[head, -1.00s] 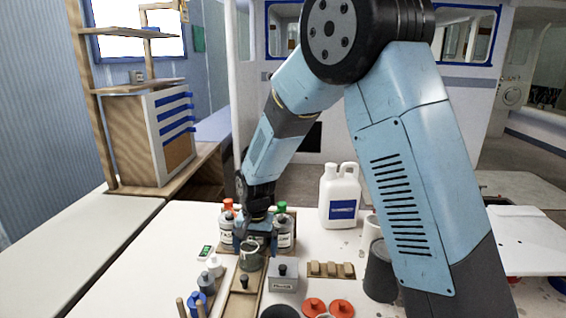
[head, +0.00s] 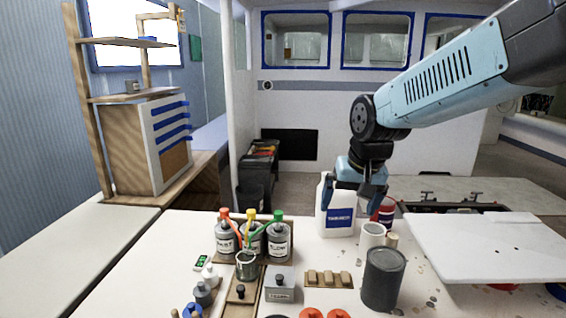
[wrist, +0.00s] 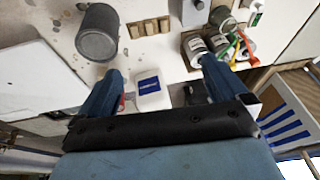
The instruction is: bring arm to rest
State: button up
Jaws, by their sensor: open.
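My gripper (head: 357,198) is in the air at the right of the head view, its fingers pointing down. It overlaps the white jug with a blue label (head: 338,222) in that view. In the wrist view the two fingers (wrist: 160,90) are spread wide, with nothing gripped. The jug (wrist: 150,92) shows between them, below the gripper and apart from it as far as I can tell. My arm reaches in from the upper right.
The white bench holds several capped bottles (head: 252,240), a small cup (head: 246,265), a labelled box (head: 279,284), a wooden block rack (head: 329,279), a grey can (head: 384,278) and a white cup (head: 372,236). A white board (head: 490,250) lies at the right. The air above the bench's left is free.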

jog(key=s+d+r+t+h, duration=0.1)
jog(key=s+d+r, duration=0.3)
jog(key=s+d, duration=0.5)
jog(key=s+t, duration=0.1)
jog(key=s, duration=0.3)
jog(key=shift+s, duration=0.15)
